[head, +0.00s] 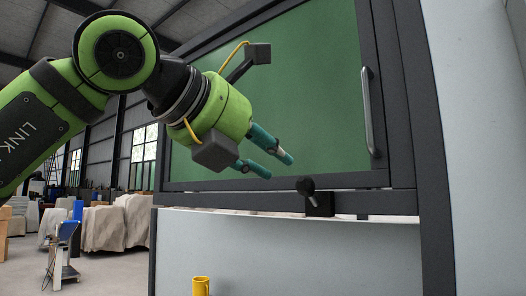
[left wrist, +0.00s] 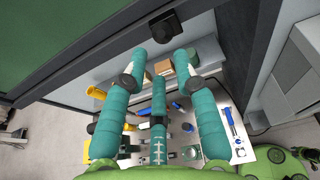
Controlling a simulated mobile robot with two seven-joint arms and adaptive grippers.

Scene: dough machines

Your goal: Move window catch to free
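The window catch (head: 318,203) is a small dark block with a knobbed lever, on the lower frame below the green window (head: 300,95). Its lever tilts up and to the left in the head view. The catch also shows as a dark piece at the top of the left wrist view (left wrist: 168,26). My left gripper (head: 280,167) has teal fingers, spread apart and empty. It is up and to the left of the catch, apart from it. In the left wrist view the fingers (left wrist: 160,58) point toward the catch. My right gripper is not in view.
A vertical metal handle (head: 369,112) is on the window's right side. A dark post (head: 410,130) stands right of it. A pale panel (head: 290,255) lies below the frame. A yellow mug (head: 201,287) is low in view. The left wrist view shows a table (left wrist: 240,152) with several tools below.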

